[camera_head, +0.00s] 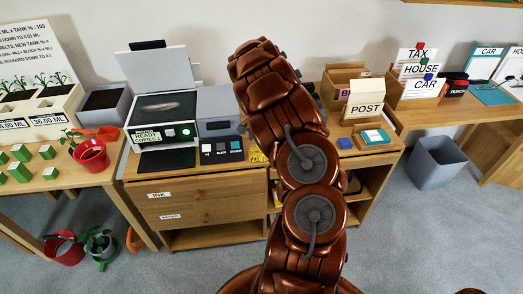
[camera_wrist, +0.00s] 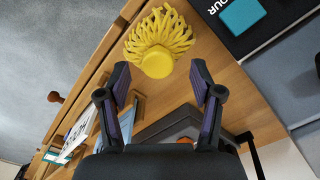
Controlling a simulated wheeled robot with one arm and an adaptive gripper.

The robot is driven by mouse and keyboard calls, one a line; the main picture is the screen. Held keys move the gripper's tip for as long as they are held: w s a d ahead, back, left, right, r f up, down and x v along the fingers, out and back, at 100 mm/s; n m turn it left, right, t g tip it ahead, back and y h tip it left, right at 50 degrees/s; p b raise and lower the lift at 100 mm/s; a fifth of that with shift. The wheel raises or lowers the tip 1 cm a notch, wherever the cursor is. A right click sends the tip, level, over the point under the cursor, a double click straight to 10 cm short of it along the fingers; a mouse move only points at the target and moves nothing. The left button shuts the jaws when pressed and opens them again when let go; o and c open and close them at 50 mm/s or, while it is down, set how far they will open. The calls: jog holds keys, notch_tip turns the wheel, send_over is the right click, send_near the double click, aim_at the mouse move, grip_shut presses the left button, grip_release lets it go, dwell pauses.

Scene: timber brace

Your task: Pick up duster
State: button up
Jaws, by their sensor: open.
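The duster (camera_wrist: 160,34) is yellow, with many soft strands around a round yellow end, and lies on the wooden desk top in the wrist view. My gripper (camera_wrist: 160,78) is open, its two dark fingers spread on either side of the duster's near end. Nothing is held, and the round end sits at about the level of the fingertips; I cannot tell the height gap. In the head view a small patch of yellow (camera_head: 257,155) shows beside my arm, which hides the rest and my gripper.
A black panel with labelled ink buttons (camera_head: 221,150) stands on the desk close by; its teal button (camera_wrist: 242,14) shows in the wrist view. The copier (camera_head: 165,107) is left of it. A POST box (camera_head: 366,112) and a small teal-topped box (camera_head: 374,137) stand right of my arm.

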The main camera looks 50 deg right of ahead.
jog(key=shift+s+f+p, duration=0.2)
jog(key=shift+f+p, duration=0.3)
jog(key=shift+f, duration=1.35)
grip_shut()
